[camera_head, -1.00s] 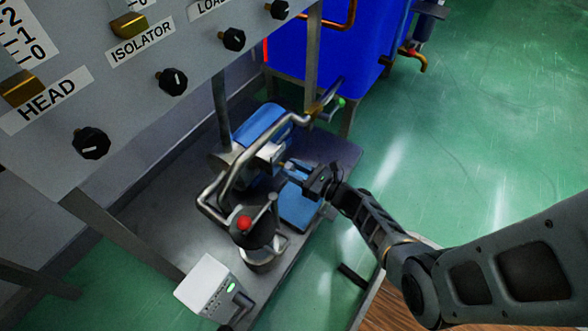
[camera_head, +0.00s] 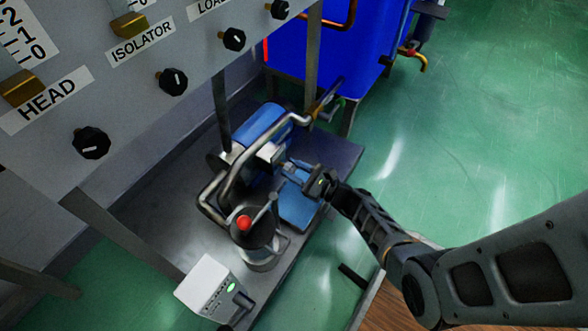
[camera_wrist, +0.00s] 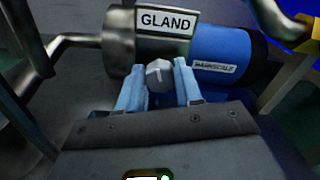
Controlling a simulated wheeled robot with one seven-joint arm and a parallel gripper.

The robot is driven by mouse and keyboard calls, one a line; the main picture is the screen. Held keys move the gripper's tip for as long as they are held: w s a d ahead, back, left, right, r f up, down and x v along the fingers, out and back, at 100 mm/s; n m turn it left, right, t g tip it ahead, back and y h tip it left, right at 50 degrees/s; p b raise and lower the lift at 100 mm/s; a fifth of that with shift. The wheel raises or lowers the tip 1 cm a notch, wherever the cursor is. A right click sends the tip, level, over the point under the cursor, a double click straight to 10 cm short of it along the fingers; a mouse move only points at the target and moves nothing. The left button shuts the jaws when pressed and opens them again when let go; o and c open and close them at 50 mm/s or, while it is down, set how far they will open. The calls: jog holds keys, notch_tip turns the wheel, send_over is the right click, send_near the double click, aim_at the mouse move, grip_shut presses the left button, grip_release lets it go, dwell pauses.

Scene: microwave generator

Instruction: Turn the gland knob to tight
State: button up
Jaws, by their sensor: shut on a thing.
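The gland knob (camera_wrist: 159,75) is a small grey knob with a white pointer line, below the GLAND label (camera_wrist: 165,20) in the wrist view. The pointer is roughly upright, leaning slightly. My gripper (camera_wrist: 160,84) has its two light-blue fingers on either side of the knob and is shut on it. In the head view my gripper (camera_head: 290,166) reaches in from the right to the pump unit (camera_head: 260,125), where the knob is too small to make out. The silver pump body (camera_wrist: 118,50) and its blue motor (camera_wrist: 225,50) are directly behind the knob.
A bent metal pipe (camera_head: 238,160) arches close to my gripper's left. A grey control panel with black knobs (camera_head: 91,143) fills the upper left. A blue tank (camera_head: 345,50) stands behind.

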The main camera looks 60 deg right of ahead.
jog(key=n, duration=0.6)
jog(key=shift+a+f+n, duration=0.1)
jog(key=shift+n, duration=0.2)
jog(key=n, duration=0.6)
jog(key=shift+f, duration=0.1)
dwell(0.3)
jog(key=o, duration=1)
jog(key=shift+o, duration=0.2)
jog(key=shift+s, duration=0.1)
jog(key=s+p, duration=0.1)
jog(key=s, duration=0.6)
jog(key=shift+s, duration=0.35)
